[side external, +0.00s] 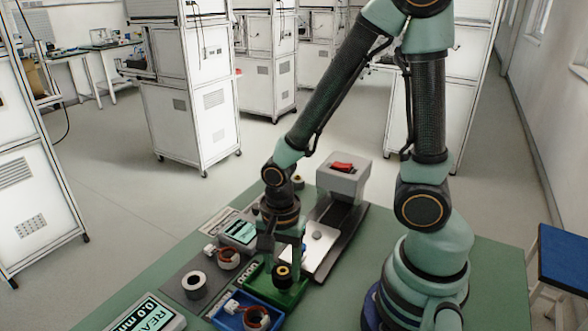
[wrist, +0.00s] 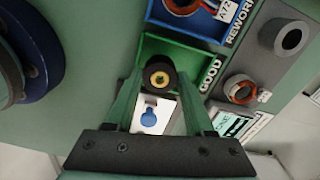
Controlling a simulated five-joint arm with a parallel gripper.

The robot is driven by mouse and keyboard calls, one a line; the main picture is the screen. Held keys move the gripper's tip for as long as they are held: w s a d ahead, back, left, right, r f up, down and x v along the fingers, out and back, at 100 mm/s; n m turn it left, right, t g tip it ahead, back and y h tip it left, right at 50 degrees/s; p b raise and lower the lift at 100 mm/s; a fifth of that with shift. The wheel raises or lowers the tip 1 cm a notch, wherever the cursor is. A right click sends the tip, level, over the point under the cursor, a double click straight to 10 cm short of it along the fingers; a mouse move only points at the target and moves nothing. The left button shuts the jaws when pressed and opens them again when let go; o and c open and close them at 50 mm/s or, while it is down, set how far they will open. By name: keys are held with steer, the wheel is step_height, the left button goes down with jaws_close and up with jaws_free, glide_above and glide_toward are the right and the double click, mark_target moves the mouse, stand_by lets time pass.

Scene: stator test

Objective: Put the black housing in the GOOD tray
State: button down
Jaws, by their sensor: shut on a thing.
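The black housing (wrist: 160,74) is a dark round part with a gold centre; it also shows in the side view (side external: 283,271). My gripper (wrist: 160,72) is shut on it, with a green finger on each side; in the side view the gripper (side external: 283,262) points down. The GOOD tray (wrist: 197,50) is green and lettered GOOD along its edge; in the side view the tray (side external: 275,299) lies below the gripper. The housing overlaps the tray in both views. I cannot tell whether it touches the tray floor.
A blue REWORK tray (wrist: 215,38) holding a copper-wound part adjoins the GOOD tray. A grey ring (side external: 194,284) and another wound part (side external: 229,259) lie on the grey mat. A meter (side external: 148,315) stands front left. A grey box with a red switch (side external: 343,167) stands behind.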

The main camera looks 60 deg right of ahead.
steer(key=shift+f, duration=1.25)
steer(key=shift+c, duration=0.9)
jaws_free()
step_height(320, 180, up, 12)
stand_by(0.7)
steer(key=w+d+r+n+t, duration=0.2)
steer(key=r+n, duration=0.3)
steer(key=n, duration=0.3)
steer(key=w+d+r+n+t, duration=0.2)
steer(key=r+n+t, duration=0.1)
steer(key=r+n, duration=0.2)
steer(key=n, duration=0.2)
steer(key=shift+d+r+n+t, duration=0.2)
steer(key=shift+d+n+t, duration=0.1)
steer(key=shift+n, duration=0.1)
